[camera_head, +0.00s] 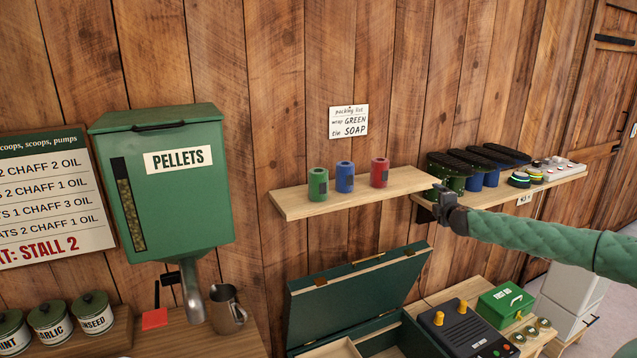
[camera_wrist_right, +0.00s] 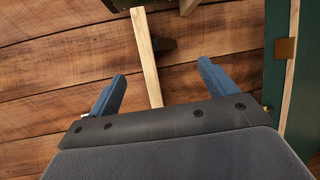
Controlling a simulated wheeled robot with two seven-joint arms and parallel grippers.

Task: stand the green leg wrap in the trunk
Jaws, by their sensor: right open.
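The green leg wrap (camera_head: 318,185) stands upright on a wooden wall shelf (camera_head: 290,208), left of a blue wrap (camera_head: 345,177) and a red wrap (camera_head: 379,173). The green trunk (camera_head: 352,292) is below the shelf with its lid raised; only part of its inside shows. My right gripper (camera_head: 438,196) is at the right end of the wrap shelf, apart from the wraps. In the right wrist view its fingers (camera_wrist_right: 162,72) are spread and empty, with a strip of light wood (camera_wrist_right: 146,58) beyond. My left gripper is not in view.
A sign (camera_head: 349,121) lists "wrap GREEN" and "tin SOAP". Near the trunk are a black box with yellow knobs (camera_head: 460,330) and a green first-aid box (camera_head: 505,304). A pellet bin (camera_head: 165,185) hangs left.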

